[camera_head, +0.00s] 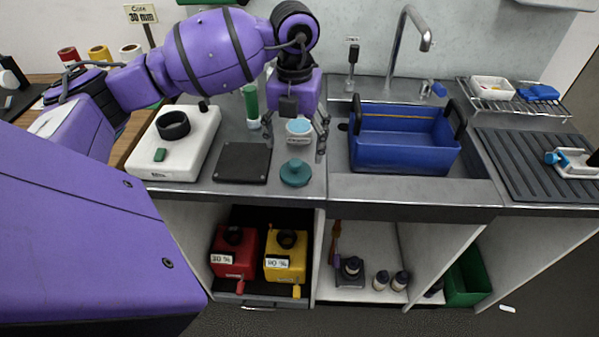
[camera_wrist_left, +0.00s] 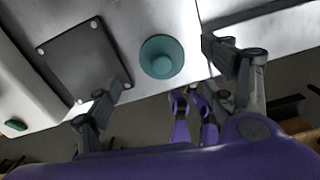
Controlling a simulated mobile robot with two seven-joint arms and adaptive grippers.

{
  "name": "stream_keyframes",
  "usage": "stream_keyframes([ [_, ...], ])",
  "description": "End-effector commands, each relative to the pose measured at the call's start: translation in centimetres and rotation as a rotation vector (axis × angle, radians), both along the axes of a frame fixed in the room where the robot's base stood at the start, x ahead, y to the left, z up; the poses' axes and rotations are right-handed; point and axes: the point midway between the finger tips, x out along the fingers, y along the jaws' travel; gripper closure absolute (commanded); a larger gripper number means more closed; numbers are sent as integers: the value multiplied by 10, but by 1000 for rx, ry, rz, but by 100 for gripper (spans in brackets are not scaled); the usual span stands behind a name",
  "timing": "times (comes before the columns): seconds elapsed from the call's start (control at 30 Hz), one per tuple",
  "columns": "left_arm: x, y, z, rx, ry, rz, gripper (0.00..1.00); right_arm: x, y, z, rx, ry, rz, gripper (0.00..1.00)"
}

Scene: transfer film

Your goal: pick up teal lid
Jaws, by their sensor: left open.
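The teal lid (camera_head: 295,172) is a round disc with a knob on top. It lies flat on the grey counter near its front edge, right of a dark square mat. In the left wrist view the lid (camera_wrist_left: 161,57) shows from above, between and beyond my spread fingers. My left gripper (camera_head: 295,140) is open, pointing down, behind the lid in the head view, with nothing visibly held. A small white jar with a pale blue top (camera_head: 298,128) shows between the fingers; whether they touch it I cannot tell.
The dark square mat (camera_head: 243,162) and a white scale-like device (camera_head: 172,145) lie left of the lid. A green cylinder (camera_head: 251,104) stands behind. A blue tub (camera_head: 405,155) sits in the sink to the right. The counter around the lid is clear.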

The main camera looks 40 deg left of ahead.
Motion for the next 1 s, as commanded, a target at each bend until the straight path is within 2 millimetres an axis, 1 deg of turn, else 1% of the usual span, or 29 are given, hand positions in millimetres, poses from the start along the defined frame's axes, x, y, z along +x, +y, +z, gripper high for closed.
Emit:
stream_keyframes([
  [0.03, -1, 0, -7, -2, 5, 0, 24, 3, 1, 1, 1, -6, 1, 60],
  [0.23, -2, -1, -30, -5, 3, 0, 24, 16, 2, 9, 3, -30, 4, 60],
  [0.33, -1, 0, -45, -5, 2, -1, 24, 19, 2, 14, 4, -38, 4, 60],
  [0.43, -1, 0, -59, -5, 2, -1, 24, 18, 2, 14, 5, -37, 3, 60],
  [0.53, -1, 0, -66, -4, 0, -2, 24, 15, 2, 13, 4, -32, 1, 60],
  [0.77, -1, 0, -68, -4, 0, -3, 24, 5, 0, 9, 2, -13, -2, 60],
  [1.0, -1, 0, -67, -4, 0, -3, 56, 3, 0, 8, 1, -9, -3, 60],
])
